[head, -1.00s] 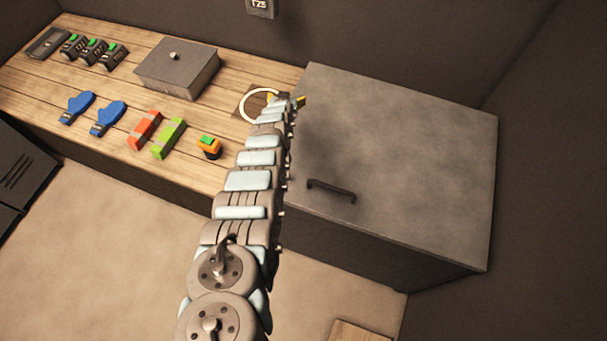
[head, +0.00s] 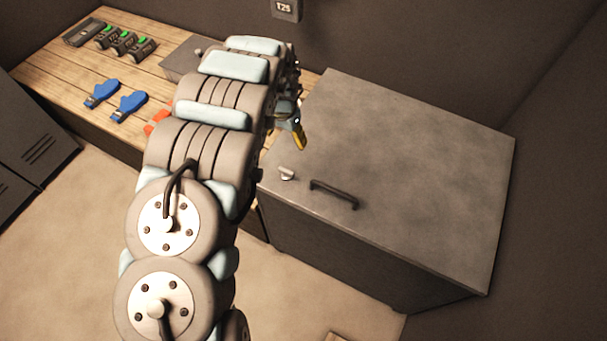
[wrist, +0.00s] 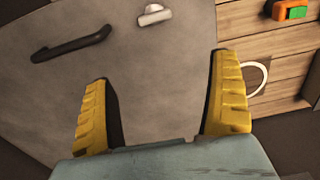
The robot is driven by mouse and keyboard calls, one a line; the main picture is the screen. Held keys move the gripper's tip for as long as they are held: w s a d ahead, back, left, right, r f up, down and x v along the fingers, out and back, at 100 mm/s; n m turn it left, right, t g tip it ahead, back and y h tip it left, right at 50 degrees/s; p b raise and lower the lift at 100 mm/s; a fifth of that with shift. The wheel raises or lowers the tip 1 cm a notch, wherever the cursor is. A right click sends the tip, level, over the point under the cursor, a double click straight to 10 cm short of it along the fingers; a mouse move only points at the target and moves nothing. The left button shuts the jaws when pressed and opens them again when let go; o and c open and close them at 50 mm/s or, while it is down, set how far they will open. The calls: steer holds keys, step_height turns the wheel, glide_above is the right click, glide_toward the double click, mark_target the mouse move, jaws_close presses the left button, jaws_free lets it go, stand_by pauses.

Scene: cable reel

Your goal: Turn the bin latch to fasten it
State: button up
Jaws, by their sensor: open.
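The bin (head: 420,170) is a large grey box with a closed, flat lid at the right of the head view. Its small pale latch (head: 286,173) sits near the lid's front left corner, left of the dark handle (head: 334,194). In the wrist view the latch (wrist: 154,14) is at the top, beyond the fingertips, with the handle (wrist: 70,46) to its left. My gripper (wrist: 158,68) has its yellow fingers wide apart with nothing between them. It hovers over the lid, apart from the latch. In the head view my arm hides most of it; one yellow finger (head: 299,136) shows.
A wooden bench (head: 60,70) adjoins the bin on the left. It holds blue gloves (head: 128,105), several green-topped dark items (head: 122,42) and a grey box (head: 184,60), partly hidden by my arm. The wrist view shows a pale ring (wrist: 254,78) and an orange-green item (wrist: 292,9).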

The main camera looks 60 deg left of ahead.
steer(key=s+d, duration=0.1)
steer(key=s, duration=0.1)
steer(key=p, duration=0.1)
glide_above(286, 170)
steer(key=shift+f, duration=5.45)
steer(key=shift+w+f, duration=0.1)
steer(key=shift+f, duration=1)
steer(key=shift+d+f+b, duration=0.1)
steer(key=shift+f+b, duration=0.5)
steer(key=shift+f, duration=1.15)
